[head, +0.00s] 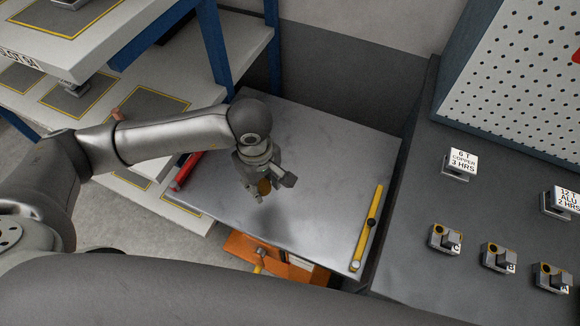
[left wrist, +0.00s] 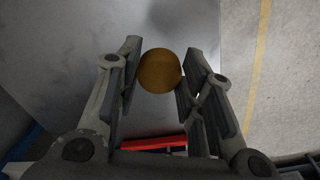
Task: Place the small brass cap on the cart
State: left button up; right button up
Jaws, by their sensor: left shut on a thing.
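The small brass cap (head: 264,187) is held between the fingers of my left gripper (head: 267,189). In the left wrist view the cap (left wrist: 160,71) shows as a round, brown-gold disc with a finger on each side. My left gripper is shut on it and hangs over the grey metal top of the cart (head: 325,150). A soft shadow lies on the top below the gripper, and the cap appears to be above the surface. My right gripper is not in view.
A red tool (head: 186,170) lies at the cart's left edge and a yellow level (head: 369,228) along its right edge. Shelves (head: 180,75) stand at the left. A dark bench (head: 430,190) with labelled blocks is at the right. The middle of the cart top is clear.

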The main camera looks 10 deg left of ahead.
pick_arm(q)
jog(key=w+d+r+n+b, duration=0.1)
jog(key=w+d+n+b, duration=0.15)
jog(key=d+n, duration=0.6)
jog(key=w+d+r+n+b, duration=0.2)
jog(key=d+n+b, duration=0.15)
jog(key=n, duration=1.05)
jog(key=w+d+r+n+b, duration=0.1)
jog(key=w+d+n+b, duration=0.15)
jog(key=d+n, duration=0.6)
jog(key=n+p, duration=0.2)
jog(key=n, duration=0.1)
send_near(291, 168)
jog(key=s, duration=0.1)
jog(key=s+d+f, duration=0.1)
jog(key=s+f, duration=0.1)
jog(key=shift+s+d, duration=0.35)
jog(key=shift+a+f, duration=0.4)
jog(key=shift+f, duration=0.15)
jog(key=f, duration=0.3)
jog(key=shift+a+f, duration=0.1)
jog(key=shift+a, duration=0.15)
jog(key=shift+w+f, duration=0.1)
jog(key=shift+f, duration=0.1)
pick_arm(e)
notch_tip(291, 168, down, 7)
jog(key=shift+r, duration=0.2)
